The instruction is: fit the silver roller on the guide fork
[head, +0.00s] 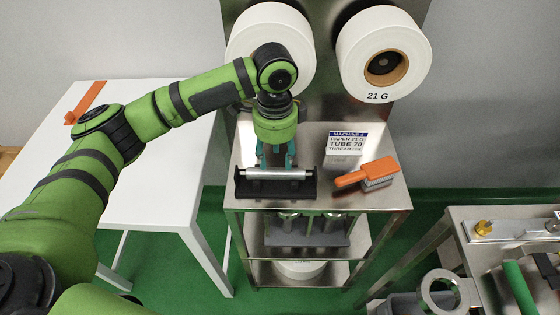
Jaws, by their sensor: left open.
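The silver roller (276,174) lies level, left to right, in a black cradle (276,191) at the front left of the steel cart top. My left gripper (276,160) points down from above, with its teal fingers apart just behind or over the roller. I cannot tell whether the fingers touch it. The roller appears to be resting in the cradle. I cannot make out the guide fork with certainty. My right gripper is out of view.
An orange-handled brush (366,174) lies right of the cradle, near a machine label (347,144). Two paper reels (384,54) hang behind. A white table (170,150) stands left. A machine with a green roller (519,288) and a metal ring (439,290) is at lower right.

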